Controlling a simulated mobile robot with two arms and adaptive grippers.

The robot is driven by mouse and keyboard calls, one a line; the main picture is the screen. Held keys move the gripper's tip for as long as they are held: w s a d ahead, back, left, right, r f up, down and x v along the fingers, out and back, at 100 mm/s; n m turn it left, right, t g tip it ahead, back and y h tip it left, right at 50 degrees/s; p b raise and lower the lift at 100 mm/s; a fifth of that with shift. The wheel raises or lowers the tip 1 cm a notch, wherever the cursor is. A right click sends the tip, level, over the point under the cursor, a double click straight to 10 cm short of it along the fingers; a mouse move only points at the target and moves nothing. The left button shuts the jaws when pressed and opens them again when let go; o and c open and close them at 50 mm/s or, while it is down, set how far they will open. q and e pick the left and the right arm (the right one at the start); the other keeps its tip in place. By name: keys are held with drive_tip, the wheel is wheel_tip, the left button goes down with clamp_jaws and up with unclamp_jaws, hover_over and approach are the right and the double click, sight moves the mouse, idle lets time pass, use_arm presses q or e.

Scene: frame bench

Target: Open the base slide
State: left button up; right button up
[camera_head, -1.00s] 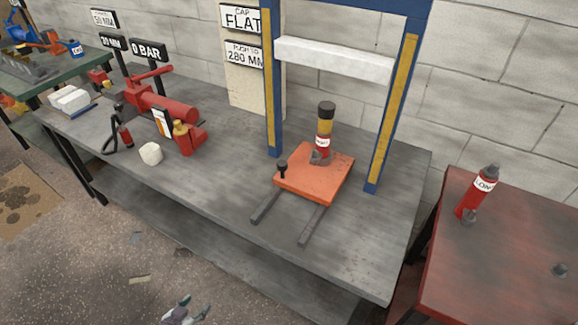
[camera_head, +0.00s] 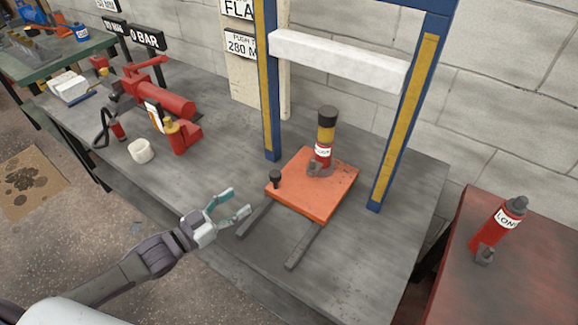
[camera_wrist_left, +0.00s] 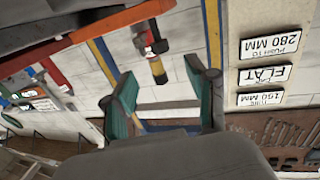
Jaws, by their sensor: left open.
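The base slide is an orange plate (camera_head: 318,190) on two dark rails (camera_head: 304,246) under the blue and yellow frame (camera_head: 376,120). A black knob (camera_head: 276,178) stands at its front left corner. A red and yellow cylinder with a black cap (camera_head: 325,138) stands upright on the plate. My left gripper (camera_head: 242,201) is open and empty, left of the rails' near ends and apart from the knob. In the left wrist view the open fingers (camera_wrist_left: 165,98) show with the cylinder (camera_wrist_left: 153,50) beyond them, upside down. My right gripper is not in view.
A white beam (camera_head: 340,62) spans the frame above the plate. A red table (camera_head: 480,270) with a red bottle labelled LONG (camera_head: 497,226) is at right.

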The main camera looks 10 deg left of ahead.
use_arm(q)
approach(276, 173)
drive_tip(key=x, duration=0.9)
drive_tip(key=shift+a+f, duration=0.15)
drive_tip(key=shift+f, duration=0.25)
drive_tip(key=shift+w+d+p, duration=0.3)
drive_tip(key=shift+w, duration=0.1)
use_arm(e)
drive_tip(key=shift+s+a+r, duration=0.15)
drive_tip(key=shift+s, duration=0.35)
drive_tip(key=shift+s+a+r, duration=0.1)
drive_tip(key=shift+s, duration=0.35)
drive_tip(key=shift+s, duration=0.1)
use_arm(q)
drive_tip(key=shift+c, duration=0.9)
clamp_jaws()
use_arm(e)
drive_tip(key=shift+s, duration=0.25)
